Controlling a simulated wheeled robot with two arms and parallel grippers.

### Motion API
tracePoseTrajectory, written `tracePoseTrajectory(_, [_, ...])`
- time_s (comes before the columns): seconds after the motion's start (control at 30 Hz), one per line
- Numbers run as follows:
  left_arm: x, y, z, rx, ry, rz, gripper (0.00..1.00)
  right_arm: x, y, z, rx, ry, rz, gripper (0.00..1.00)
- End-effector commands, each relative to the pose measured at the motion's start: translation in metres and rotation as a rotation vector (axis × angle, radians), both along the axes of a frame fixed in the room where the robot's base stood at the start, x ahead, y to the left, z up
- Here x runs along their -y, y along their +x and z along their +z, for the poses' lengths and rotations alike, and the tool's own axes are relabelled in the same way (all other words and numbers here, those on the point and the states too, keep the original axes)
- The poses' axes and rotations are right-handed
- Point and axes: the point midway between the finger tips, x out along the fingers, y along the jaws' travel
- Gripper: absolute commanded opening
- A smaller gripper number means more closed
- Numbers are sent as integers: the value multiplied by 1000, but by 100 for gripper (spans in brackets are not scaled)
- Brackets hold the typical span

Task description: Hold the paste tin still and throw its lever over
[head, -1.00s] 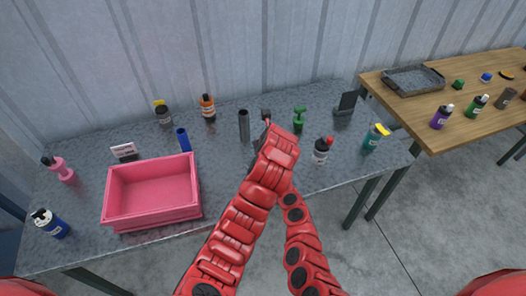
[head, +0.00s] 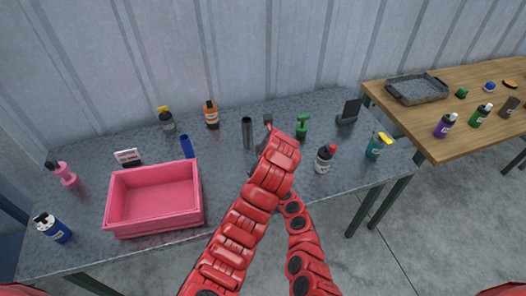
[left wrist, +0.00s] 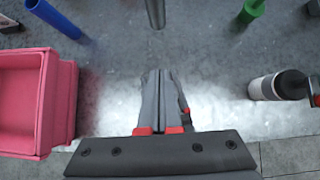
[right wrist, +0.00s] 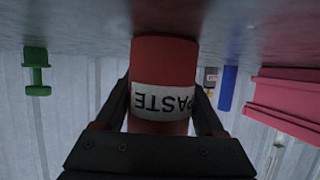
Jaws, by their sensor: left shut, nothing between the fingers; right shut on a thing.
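The paste tin (right wrist: 165,85) is a red cylinder with a white label reading PASTE, upside down in the right wrist view. My right gripper (right wrist: 168,105) is shut on it, one dark finger on each side. The tin's lever cannot be made out in any view. My left gripper (left wrist: 160,80) is shut and empty, its fingers together over the grey table.
A pink bin (head: 155,228) stands left on the grey table (head: 225,215). A dark grey tube (head: 247,133), a green item (head: 302,127) and a white bottle with a dark top (head: 324,160) stand around my arms. A wooden table (head: 440,97) is at right.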

Motion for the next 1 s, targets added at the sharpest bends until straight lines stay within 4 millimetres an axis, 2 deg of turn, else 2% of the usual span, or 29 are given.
tracePoseTrajectory(0.63, [0, 0, 0, 0, 0, 0, 0, 0, 0, 0, 0, 0, 0, 8])
tracePoseTrajectory(1.0, [0, 0, 15, 0, -1, 1, 0, 0, 0, 0, 0, 0, 0, 8])
